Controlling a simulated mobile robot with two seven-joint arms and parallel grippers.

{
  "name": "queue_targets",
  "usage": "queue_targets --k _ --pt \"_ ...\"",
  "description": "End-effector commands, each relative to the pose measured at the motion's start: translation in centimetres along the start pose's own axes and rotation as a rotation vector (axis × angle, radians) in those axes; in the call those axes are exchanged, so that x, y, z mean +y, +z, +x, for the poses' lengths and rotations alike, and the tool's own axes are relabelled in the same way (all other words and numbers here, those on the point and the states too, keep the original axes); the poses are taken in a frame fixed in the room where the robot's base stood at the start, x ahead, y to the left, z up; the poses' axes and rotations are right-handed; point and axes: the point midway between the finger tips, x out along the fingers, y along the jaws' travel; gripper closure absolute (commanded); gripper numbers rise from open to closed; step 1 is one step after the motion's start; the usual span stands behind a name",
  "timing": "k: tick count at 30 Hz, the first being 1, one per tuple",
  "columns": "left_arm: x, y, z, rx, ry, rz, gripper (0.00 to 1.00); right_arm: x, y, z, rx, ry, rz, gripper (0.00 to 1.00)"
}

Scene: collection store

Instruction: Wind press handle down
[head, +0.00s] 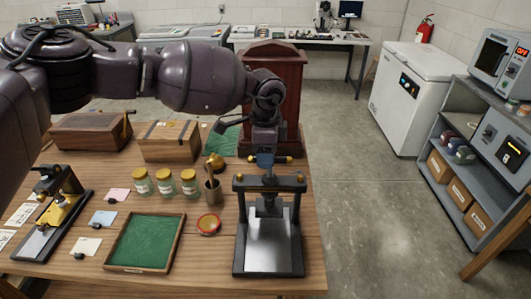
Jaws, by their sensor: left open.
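The press (300,218) stands at the front right of the wooden table, with a dark frame, a crossbeam with brass knobs and a pale metal bed (267,245). Its handle (285,159) is a short crossbar with brass-coloured ends above the crossbeam. My left gripper (265,165) points down at the middle of the handle, directly above the press, and is open. The gripper hides the middle of the bar, so I cannot tell whether the fingers touch it. The plate and screw under the crossbeam are partly in shadow. My right gripper is not in view.
Left of the press are a red-rimmed lid (209,224), a tool cup (212,190), several jars (166,183) and a green-lined tray (145,243). A tall wooden cabinet (284,85) stands close behind. The floor right of the table is clear.

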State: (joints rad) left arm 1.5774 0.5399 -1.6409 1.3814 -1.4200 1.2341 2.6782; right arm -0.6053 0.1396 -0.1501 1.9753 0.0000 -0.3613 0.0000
Motion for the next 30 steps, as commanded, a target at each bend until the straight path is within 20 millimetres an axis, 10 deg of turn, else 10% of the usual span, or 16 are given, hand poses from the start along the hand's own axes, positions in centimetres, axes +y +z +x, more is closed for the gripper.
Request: queue_targets --k 12,21,30 --pt "0.03 -0.01 0.82 0.000 0.000 0.001 0.53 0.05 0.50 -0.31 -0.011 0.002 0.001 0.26" --pt "0.02 -0.01 0.78 0.001 0.000 0.001 0.97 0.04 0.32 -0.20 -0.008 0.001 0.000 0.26" --pt "-0.04 -0.02 0.82 0.001 -0.001 0.036 0.99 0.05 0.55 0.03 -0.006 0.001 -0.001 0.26"
